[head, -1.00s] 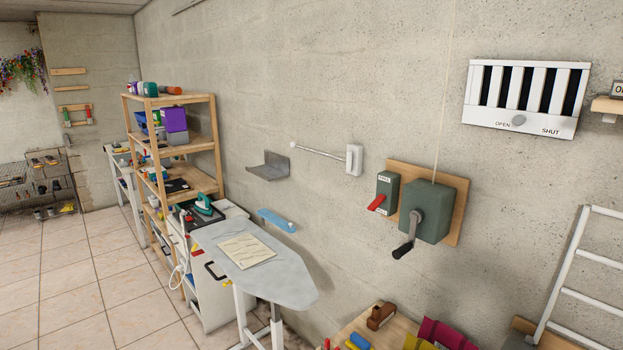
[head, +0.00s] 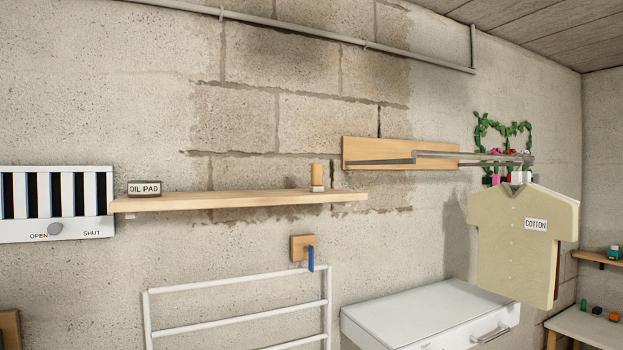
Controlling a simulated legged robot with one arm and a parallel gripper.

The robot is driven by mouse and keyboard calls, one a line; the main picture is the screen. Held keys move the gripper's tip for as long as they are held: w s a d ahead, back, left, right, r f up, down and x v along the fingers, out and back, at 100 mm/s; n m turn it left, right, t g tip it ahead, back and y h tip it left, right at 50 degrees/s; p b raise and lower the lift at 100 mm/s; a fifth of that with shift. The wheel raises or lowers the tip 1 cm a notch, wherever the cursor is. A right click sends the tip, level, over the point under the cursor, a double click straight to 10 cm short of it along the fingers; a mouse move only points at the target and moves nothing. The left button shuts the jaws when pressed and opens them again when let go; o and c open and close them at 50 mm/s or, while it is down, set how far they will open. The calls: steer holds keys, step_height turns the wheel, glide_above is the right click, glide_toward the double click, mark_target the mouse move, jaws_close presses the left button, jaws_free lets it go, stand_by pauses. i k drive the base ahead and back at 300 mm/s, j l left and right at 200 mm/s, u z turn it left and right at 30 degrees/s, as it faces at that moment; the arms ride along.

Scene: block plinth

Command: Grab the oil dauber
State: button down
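A small upright wooden block with a pale band near its base (head: 317,176) stands at the right end of a wooden wall shelf (head: 235,199). It looks like the oil dauber, but I see no label on it. My gripper is not in view.
Below the shelf are a blue lever on a wooden plate (head: 311,256) and a white rack (head: 240,307). A white cabinet (head: 430,318) and a hanging COTTON shirt (head: 520,240) are to the right. A vent (head: 57,204) is at left. The shelf's middle is clear.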

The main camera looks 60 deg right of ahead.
mark_target(317, 169)
steer(key=z, duration=1.8)
